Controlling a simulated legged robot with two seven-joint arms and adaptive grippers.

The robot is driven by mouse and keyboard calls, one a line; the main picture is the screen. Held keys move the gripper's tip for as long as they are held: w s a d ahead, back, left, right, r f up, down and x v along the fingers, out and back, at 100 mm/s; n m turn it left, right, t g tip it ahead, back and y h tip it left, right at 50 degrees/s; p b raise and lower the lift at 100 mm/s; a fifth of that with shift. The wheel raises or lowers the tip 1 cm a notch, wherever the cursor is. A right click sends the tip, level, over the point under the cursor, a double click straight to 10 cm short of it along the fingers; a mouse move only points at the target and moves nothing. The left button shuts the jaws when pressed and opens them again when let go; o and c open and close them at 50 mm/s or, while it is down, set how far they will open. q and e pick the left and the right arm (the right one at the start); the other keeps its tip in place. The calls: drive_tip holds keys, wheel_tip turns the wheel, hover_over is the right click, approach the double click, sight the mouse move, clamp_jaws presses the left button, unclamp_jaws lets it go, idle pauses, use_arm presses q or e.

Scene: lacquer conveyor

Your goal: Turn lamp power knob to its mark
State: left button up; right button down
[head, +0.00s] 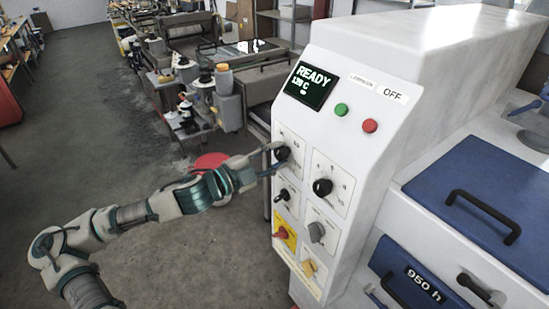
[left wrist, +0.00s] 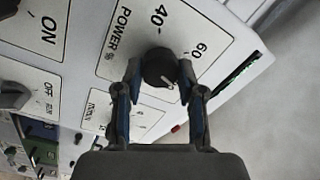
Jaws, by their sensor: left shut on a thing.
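The lamp power knob (left wrist: 160,68) is black and round, on a white plate reading "POWER %" with 40 and 60 on its scale in the left wrist view. In the head view the knob (head: 282,153) is the upper left one on the machine's sloping front panel, partly hidden by my gripper. My left gripper (head: 274,160) reaches it from the left and is shut on it. In the left wrist view the fingers of the left gripper (left wrist: 160,75) stand on either side of the knob. The knob's pointer and target mark are not clear. My right gripper does not show.
Close by on the panel are a second black knob (head: 322,187), a black toggle (head: 282,195), a grey knob (head: 317,232) and a red switch (head: 281,233). Above are a "READY" display (head: 308,85), a green button (head: 341,109) and a red button (head: 370,126). Open floor lies left.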

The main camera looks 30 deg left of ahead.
use_arm(q)
drive_tip(key=n, duration=0.3)
drive_tip(key=shift+a, duration=0.15)
drive_tip(key=n+b, duration=0.1)
drive_tip(key=n, duration=0.3)
drive_tip(key=shift+w+n, duration=0.1)
drive_tip(key=shift+n, duration=0.6)
drive_tip(key=n, duration=0.2)
drive_tip(key=shift+n, duration=0.6)
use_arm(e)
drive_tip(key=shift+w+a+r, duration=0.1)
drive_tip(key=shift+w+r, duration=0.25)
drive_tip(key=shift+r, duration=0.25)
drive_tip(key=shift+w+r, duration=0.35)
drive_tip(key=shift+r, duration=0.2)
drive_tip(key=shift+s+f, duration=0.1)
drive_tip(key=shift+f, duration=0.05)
use_arm(q)
drive_tip(key=shift+f, duration=0.1)
